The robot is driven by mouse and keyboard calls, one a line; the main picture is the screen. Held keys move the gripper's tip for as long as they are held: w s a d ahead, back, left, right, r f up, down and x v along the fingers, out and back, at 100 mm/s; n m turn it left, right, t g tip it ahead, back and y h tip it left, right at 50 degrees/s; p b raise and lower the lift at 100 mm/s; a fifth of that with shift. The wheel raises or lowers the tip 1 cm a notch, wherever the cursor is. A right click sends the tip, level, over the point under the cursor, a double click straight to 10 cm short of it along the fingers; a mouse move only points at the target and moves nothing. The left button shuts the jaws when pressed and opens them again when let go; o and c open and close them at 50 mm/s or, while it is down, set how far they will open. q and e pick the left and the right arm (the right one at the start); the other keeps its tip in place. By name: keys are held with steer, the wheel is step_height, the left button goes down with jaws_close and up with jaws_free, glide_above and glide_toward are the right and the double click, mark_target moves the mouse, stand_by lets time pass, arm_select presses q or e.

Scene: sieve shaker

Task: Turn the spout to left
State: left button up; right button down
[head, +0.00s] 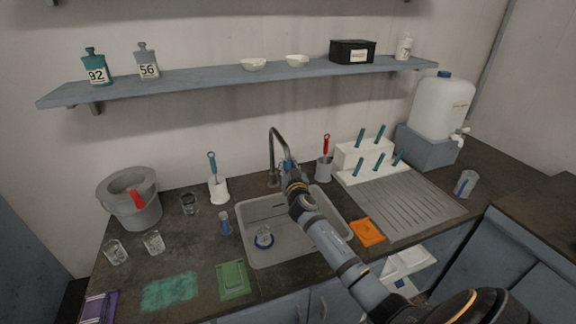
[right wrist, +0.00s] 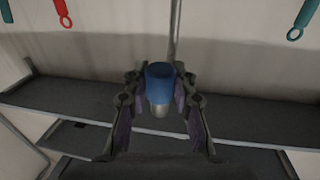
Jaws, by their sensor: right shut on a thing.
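The metal gooseneck spout (head: 271,152) rises behind the sink (head: 262,207) and curves over to the right and forward. Its blue end piece (right wrist: 160,80), with a metal tip below, is between the fingers of my right gripper (right wrist: 160,100) in the right wrist view. My right gripper also shows in the head view (head: 289,170), at the spout's down-turned end above the back of the sink, shut on it. The gripper hides part of that end. My left gripper is not in view.
A grey cup with a red-handled brush (head: 325,160) and a white rack with teal handles (head: 362,160) stand to the right. A white holder with a teal brush (head: 217,187) stands left.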

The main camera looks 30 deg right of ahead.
steer(key=shift+f, duration=0.1)
steer(key=shift+w+a+f+b, duration=0.1)
steer(key=shift+a+b, duration=0.05)
steer(key=shift+b, duration=0.25)
steer(key=w+a+m+g+h+b, duration=0.1)
steer(key=w+a+h+b, duration=0.1)
steer(key=w+a+b, duration=0.3)
steer(key=shift+a+m+b, duration=0.3)
steer(key=shift+a+b, duration=1.65)
steer(key=shift+b, duration=1.1)
steer(key=c, duration=1.5)
jaws_free()
steer(key=o, duration=0.4)
steer(key=shift+a, duration=0.2)
steer(key=shift+o, duration=0.2)
steer(key=shift+d, duration=0.1)
